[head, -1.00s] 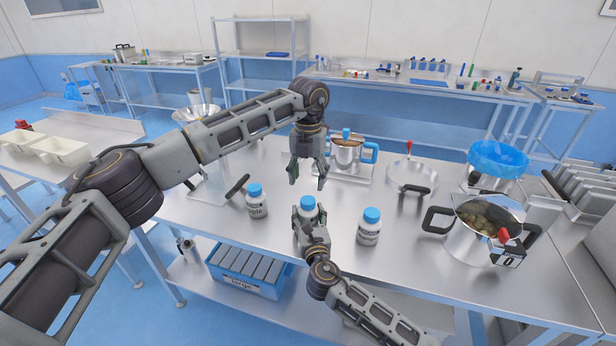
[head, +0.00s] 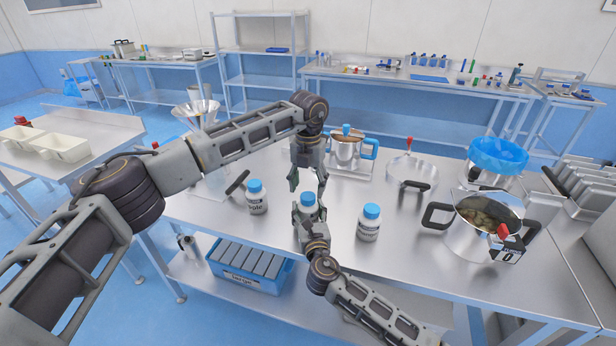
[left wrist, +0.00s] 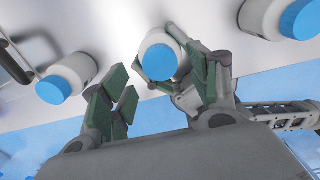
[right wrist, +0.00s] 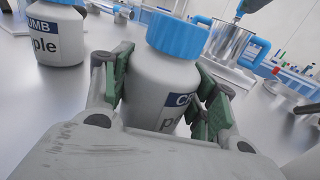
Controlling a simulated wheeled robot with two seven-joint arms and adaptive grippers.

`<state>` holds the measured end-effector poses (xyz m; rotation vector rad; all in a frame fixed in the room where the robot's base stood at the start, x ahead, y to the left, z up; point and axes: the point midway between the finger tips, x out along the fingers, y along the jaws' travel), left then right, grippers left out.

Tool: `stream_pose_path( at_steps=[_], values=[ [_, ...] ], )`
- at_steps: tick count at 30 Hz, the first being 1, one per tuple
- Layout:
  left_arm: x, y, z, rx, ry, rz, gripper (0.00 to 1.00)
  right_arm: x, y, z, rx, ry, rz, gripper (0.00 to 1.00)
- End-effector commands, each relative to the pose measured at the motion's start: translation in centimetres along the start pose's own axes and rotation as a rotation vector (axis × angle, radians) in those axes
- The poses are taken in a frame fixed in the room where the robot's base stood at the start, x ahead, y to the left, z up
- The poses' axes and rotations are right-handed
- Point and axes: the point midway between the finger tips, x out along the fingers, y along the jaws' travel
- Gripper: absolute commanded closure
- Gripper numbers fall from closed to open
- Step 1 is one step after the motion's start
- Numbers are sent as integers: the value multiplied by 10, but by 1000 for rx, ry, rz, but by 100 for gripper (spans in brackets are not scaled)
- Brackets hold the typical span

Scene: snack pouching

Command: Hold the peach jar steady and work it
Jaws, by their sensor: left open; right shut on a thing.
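The peach jar (head: 307,213) is a white bottle with a blue cap, upright near the table's front edge. In the right wrist view its label (right wrist: 178,108) is partly hidden, with only a "C" and a "p" showing. My right gripper (head: 309,222) is shut around its body from the front.
A similar jar (head: 257,202) stands to the left and another (head: 369,227) to the right. A steel pot (head: 470,240) with black handles stands at the right. Behind are a pot with blue handles (head: 345,155) and a lidded pan (head: 407,172). The table between is clear.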

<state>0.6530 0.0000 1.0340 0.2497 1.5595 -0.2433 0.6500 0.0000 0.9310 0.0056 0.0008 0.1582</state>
Motion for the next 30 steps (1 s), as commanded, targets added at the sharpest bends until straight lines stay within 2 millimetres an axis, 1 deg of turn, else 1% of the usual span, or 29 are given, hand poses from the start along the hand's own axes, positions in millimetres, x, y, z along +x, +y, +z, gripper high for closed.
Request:
stream_pose_path(
  at_steps=[1,3,9,15,23,26,30],
  values=[
    [7,0,0,0,2,0,39,0,0,-1,0,1,0,100],
    [14,0,-1,0,2,0,39,0,0,-1,0,1,0,100],
    [32,0,0,-1,1,0,39,0,0,-1,0,1,0,100],
    [39,0,0,-1,0,0,39,0,0,-1,0,1,0,100],
    [39,0,0,-1,0,0,39,0,0,-1,0,1,0,100],
    [39,0,0,-1,0,0,51,0,0,-1,0,1,0,100],
    [39,0,0,-1,0,0,69,0,0,-1,0,1,0,100]
  ],
)
